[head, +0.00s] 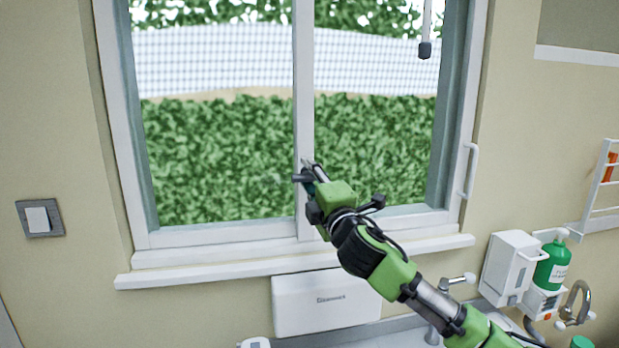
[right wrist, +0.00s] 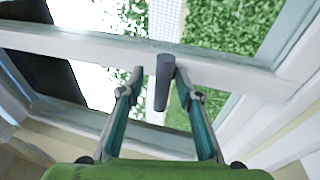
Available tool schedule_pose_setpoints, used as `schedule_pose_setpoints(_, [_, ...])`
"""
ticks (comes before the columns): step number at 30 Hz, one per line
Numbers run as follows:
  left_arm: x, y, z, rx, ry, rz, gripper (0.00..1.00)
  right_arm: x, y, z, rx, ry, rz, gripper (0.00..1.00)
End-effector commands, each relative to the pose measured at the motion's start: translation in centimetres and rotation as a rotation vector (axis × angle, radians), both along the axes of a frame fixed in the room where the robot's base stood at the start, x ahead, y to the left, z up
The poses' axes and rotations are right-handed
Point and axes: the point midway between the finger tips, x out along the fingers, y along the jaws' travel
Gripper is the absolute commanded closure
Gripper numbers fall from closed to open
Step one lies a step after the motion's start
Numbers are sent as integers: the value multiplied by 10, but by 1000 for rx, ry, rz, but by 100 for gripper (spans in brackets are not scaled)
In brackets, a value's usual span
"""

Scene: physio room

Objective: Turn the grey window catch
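The grey window catch (head: 299,178) is a short dark grey bar on the white middle upright of the window, low down. In the right wrist view the catch (right wrist: 162,85) sticks out from the white frame towards the camera. My right gripper (head: 311,168) is at the catch in the head view. In the right wrist view the right gripper (right wrist: 159,74) is open, with one finger on each side of the catch. A gap shows between the catch and each finger. My left gripper is in neither view.
The white window frame (head: 117,120) and sill (head: 200,272) surround the catch. A white handle (head: 470,170) is on the frame's right side. Below the sill are a white dispenser (head: 328,312) and a tap (head: 455,281); a green bottle (head: 552,264) hangs at right.

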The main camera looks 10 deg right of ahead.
Motion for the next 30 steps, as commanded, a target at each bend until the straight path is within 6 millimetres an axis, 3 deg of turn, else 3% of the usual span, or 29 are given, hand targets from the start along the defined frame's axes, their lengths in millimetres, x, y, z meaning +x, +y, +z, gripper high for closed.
schedule_pose_setpoints(11, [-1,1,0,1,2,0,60,-8,-1,-6,1,7,1,68])
schedule_pose_setpoints(24, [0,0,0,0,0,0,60,-84,-11,-21,0,6,2,68])
schedule_pose_setpoints(30, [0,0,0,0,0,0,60,-109,-15,-25,0,4,0,68])
